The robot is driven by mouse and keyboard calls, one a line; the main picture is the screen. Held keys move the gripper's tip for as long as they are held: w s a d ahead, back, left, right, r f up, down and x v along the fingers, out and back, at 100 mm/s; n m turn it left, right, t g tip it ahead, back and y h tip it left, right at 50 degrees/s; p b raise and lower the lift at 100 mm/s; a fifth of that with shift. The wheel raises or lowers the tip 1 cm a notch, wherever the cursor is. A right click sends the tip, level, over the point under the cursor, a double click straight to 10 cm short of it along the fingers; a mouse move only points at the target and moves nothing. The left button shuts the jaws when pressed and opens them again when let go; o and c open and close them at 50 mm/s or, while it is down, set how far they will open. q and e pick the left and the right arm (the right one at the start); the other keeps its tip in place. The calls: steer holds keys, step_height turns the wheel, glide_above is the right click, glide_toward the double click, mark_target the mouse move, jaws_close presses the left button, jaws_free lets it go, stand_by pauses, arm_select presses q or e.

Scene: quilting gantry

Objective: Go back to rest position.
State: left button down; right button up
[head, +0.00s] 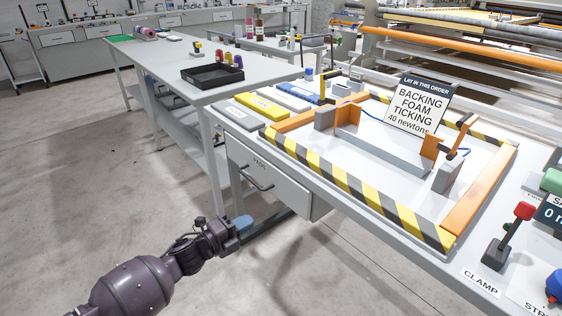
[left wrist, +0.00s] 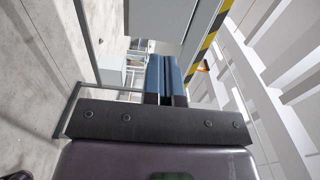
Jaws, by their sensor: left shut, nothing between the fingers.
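My left gripper (head: 243,224) is low at the lower middle of the head view, at the end of my purple arm. It is apart from the workbench, in front of and below its drawer (head: 262,178). In the left wrist view its two blue fingers (left wrist: 165,75) lie side by side, shut with nothing between them. The yellow-and-black striped bench edge (left wrist: 203,50) shows beyond the fingers in that view. My right gripper is not in view.
The workbench carries an orange clamp frame (head: 478,200), a sign (head: 418,105), and a red-knobbed clamp lever (head: 522,212). A grey table (head: 170,62) with a black tray (head: 212,76) stands behind. The floor (head: 90,190) at left is clear.

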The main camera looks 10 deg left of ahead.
arm_select(q)
steer(key=s+a+f+n+g+y+p, duration=0.1)
steer(key=s+a+n+y+p, duration=0.1)
steer(key=s+n, duration=0.6)
steer(key=s+a+f+n+y+p, duration=0.1)
steer(key=s+a+n+y+p, duration=0.2)
steer(key=s, duration=1.4)
steer(key=s+a+f+n+g+y+p, duration=0.1)
steer(key=s+a+n+y, duration=0.3)
steer(key=s+n, duration=0.9)
steer(key=n+y+p, duration=0.1)
steer(key=y, duration=0.1)
steer(key=shift+s+g+y+p, duration=0.15)
steer(key=shift+g+y+p, duration=0.15)
steer(key=shift+y+p, duration=0.1)
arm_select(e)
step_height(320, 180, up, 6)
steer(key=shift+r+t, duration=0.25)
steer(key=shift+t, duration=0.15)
arm_select(q)
steer(key=shift+d+f, duration=0.1)
steer(key=shift+f, duration=0.05)
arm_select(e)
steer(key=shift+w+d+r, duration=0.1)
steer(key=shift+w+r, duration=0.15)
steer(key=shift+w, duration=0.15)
